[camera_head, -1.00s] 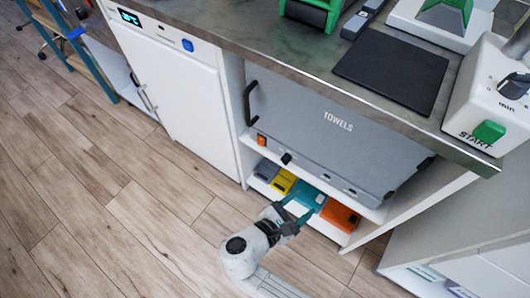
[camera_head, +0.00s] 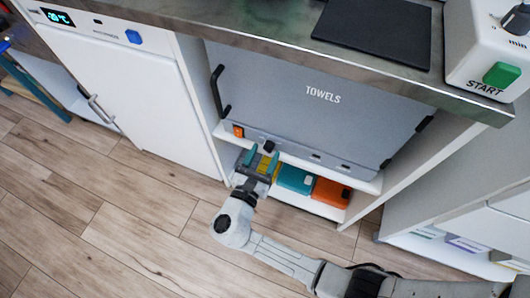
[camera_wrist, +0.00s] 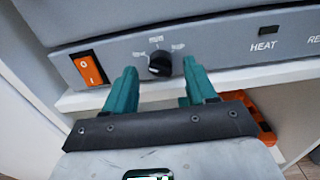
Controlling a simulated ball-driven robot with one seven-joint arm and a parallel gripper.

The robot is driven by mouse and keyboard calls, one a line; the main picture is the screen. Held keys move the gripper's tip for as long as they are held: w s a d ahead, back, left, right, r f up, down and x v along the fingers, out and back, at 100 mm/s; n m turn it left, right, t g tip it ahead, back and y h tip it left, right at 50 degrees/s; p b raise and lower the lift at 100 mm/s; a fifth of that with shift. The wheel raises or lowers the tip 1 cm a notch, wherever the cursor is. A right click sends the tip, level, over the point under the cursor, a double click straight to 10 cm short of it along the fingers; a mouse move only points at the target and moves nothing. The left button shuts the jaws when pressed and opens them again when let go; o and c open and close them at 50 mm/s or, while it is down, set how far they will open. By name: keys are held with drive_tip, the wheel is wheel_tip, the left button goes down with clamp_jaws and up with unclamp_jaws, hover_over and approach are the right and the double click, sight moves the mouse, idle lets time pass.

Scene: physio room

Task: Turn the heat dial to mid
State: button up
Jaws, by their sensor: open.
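The heat dial (camera_wrist: 160,64) is a small black knob on the grey front strip of the towel cabinet. In the wrist view it lies ahead of and between the teal fingers of my gripper (camera_wrist: 158,88). The head view also shows the dial (camera_head: 269,147), just beyond my gripper (camera_head: 262,161). The gripper is open and empty, apart from the dial as far as I can tell. The grey towel cabinet (camera_head: 300,75) is marked TOWELS. An orange rocker switch (camera_wrist: 89,69) is left of the dial, and a HEAT label (camera_wrist: 264,46) is right.
A white shelf (camera_head: 330,174) runs below the cabinet. Teal (camera_head: 296,179) and orange (camera_head: 331,192) boxes sit under it. A white fridge-like unit (camera_head: 120,90) stands at the left. The worktop edge (camera_head: 340,65) overhangs the cabinet. Open wooden floor (camera_head: 110,220) lies in front.

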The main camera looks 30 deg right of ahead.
drive_tip(key=shift+w+d, duration=0.35)
drive_tip(key=shift+d, duration=0.2)
drive_tip(key=shift+c, duration=0.5)
clamp_jaws()
drive_tip(key=shift+m, duration=0.4)
drive_tip(key=m+b, duration=0.2)
drive_tip(key=m, duration=0.3)
drive_tip(key=shift+f+m, duration=0.1)
drive_tip(key=shift+m, duration=0.2)
drive_tip(key=m+b, duration=0.2)
drive_tip(key=m, duration=0.3)
drive_tip(key=shift+m, duration=0.3)
